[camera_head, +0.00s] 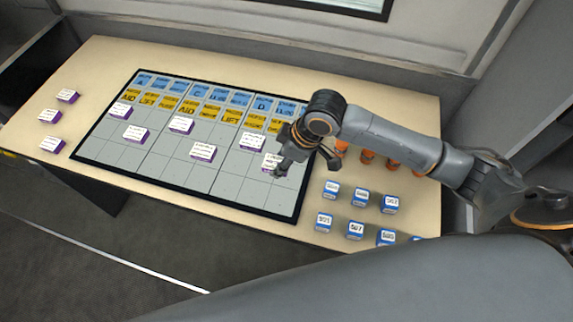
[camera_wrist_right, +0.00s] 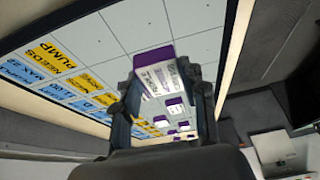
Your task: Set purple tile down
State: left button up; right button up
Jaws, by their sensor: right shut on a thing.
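My right gripper (camera_head: 281,170) is over the right part of the grid board (camera_head: 236,188) and is shut on a purple tile (camera_head: 271,160) with a white printed top. In the right wrist view, the purple tile (camera_wrist_right: 155,72) sits between the two fingers (camera_wrist_right: 165,98) and partly behind them. I cannot tell whether it touches the board. Several other purple tiles lie on grey cells of the board, one of them (camera_head: 252,142) just behind the held one. Three more, such as this purple tile (camera_head: 53,144), lie on the table left of the board. My left gripper is not in view.
Blue and yellow label cards (camera_head: 160,102) fill the board's back rows. Blue blocks (camera_head: 355,229) stand on the table (camera_head: 415,215) at right, with orange pieces (camera_head: 367,156) behind them, near my right arm. The board's front grey cells are mostly free.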

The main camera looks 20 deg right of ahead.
jog(key=shift+w+d+f, duration=0.2)
jog(key=shift+d+f, duration=0.2)
jog(key=shift+f, duration=0.15)
jog(key=f, duration=0.1)
jog(key=f+p, duration=0.1)
jog(key=f, duration=0.1)
jog(key=shift+d, duration=0.3)
jog(key=shift+f, duration=0.3)
jog(key=shift+f, duration=0.15)
jog(key=o, duration=1.1)
jog(key=shift+o, duration=0.2)
